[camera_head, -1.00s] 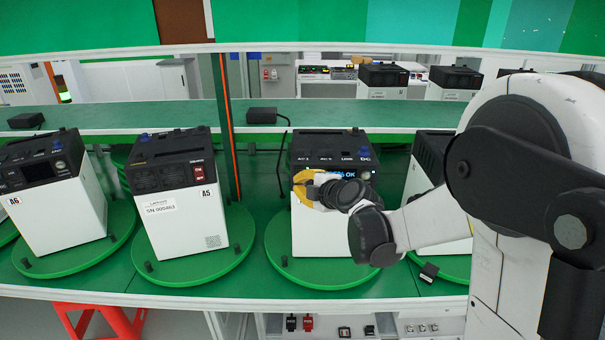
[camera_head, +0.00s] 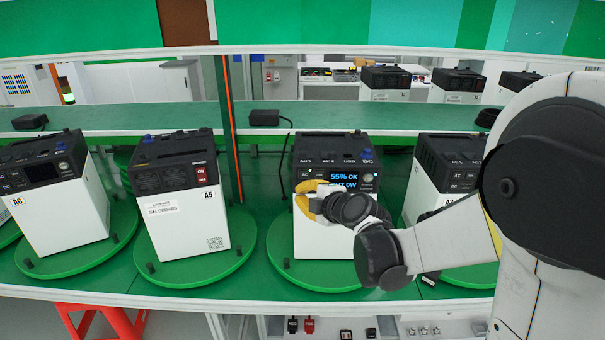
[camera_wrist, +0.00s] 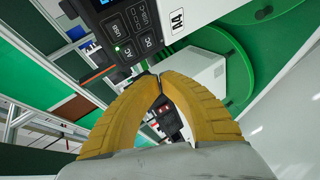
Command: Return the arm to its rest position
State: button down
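My gripper (camera_head: 306,199) has yellow fingers and is in front of the middle black-and-white power unit (camera_head: 323,230). In the wrist view the two yellow fingers (camera_wrist: 157,82) meet at their tips, with nothing visible held between them. The unit's lit display (camera_head: 343,182) reads 55% OK. Its control panel and an A4 label (camera_wrist: 177,20) show close to the fingers in the wrist view. The gap between fingertips and unit cannot be judged exactly. My arm reaches in from the right.
Units A5 (camera_head: 186,215) and A6 (camera_head: 62,207) stand on green turntables to the left, another unit (camera_head: 425,190) to the right, partly behind my arm. A black adapter (camera_head: 264,117) lies on the rear shelf. An orange-edged post (camera_head: 231,130) rises behind. Connectors hang below the bench.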

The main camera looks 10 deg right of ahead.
jog(key=s+d+f+m+g+h+b, duration=0.1)
jog(key=s+f+m+g+h+b, duration=0.1)
jog(key=s+m, duration=0.7)
jog(key=s+d+f+m+g+h+b, duration=0.1)
jog(key=s+m, duration=0.8)
jog(key=s, duration=1.2)
notch_tip(320, 180, down, 3)
jog(key=g+h+b, duration=0.1)
jog(key=g, duration=0.2)
jog(key=shift+s+d+r+m+b, duration=0.2)
jog(key=shift+s+d+m+b, duration=0.05)
jog(key=shift+d+m+b, duration=0.1)
